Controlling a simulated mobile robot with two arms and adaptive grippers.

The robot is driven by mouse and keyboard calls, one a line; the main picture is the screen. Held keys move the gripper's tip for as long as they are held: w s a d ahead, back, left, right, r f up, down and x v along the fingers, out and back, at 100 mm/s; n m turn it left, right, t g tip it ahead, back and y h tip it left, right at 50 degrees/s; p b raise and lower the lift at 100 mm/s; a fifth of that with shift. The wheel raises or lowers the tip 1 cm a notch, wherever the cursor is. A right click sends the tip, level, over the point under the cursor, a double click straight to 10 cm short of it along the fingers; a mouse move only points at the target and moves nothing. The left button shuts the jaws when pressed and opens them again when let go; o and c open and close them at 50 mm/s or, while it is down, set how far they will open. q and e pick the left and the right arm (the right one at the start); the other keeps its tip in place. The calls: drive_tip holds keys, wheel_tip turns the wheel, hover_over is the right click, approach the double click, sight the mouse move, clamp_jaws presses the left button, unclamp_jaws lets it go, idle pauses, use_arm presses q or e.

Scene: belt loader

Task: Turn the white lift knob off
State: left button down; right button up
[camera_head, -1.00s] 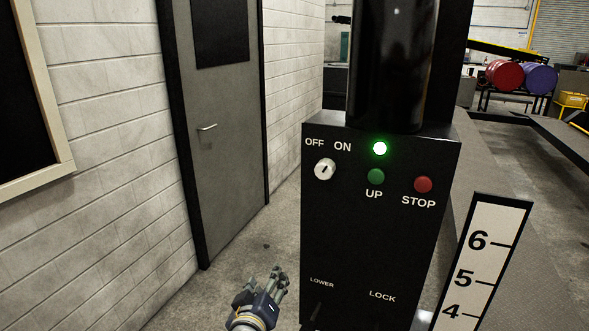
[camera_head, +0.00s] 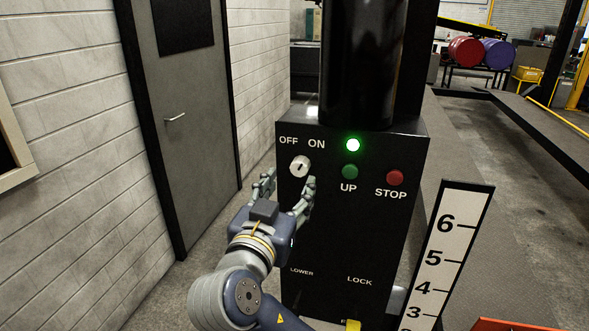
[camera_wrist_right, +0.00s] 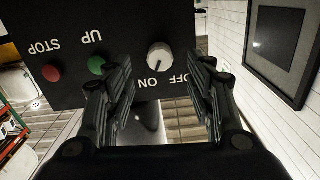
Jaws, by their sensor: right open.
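The white lift knob (camera_head: 299,166) sits on the front of the black control box (camera_head: 345,235), under the OFF and ON labels. A green light (camera_head: 353,145) glows to its upper right. My right gripper (camera_head: 286,188) is open in front of the box, just below the knob, with its fingers spread to either side. In the right wrist view the knob (camera_wrist_right: 159,57) shows upside down beyond the gap between the open fingers (camera_wrist_right: 165,75), and I see no contact. My left gripper is out of view.
A green UP button (camera_head: 350,172) and a red STOP button (camera_head: 395,178) are right of the knob. A LOWER label (camera_head: 301,272) and a LOCK label (camera_head: 359,281) are below. A numbered scale board (camera_head: 446,250) stands at the right. A grey door (camera_head: 185,120) is at the left.

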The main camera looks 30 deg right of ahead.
sight(298, 172)
drive_tip(key=shift+p+x, duration=0.75)
drive_tip(key=shift+x, duration=2)
drive_tip(key=c, duration=1.1)
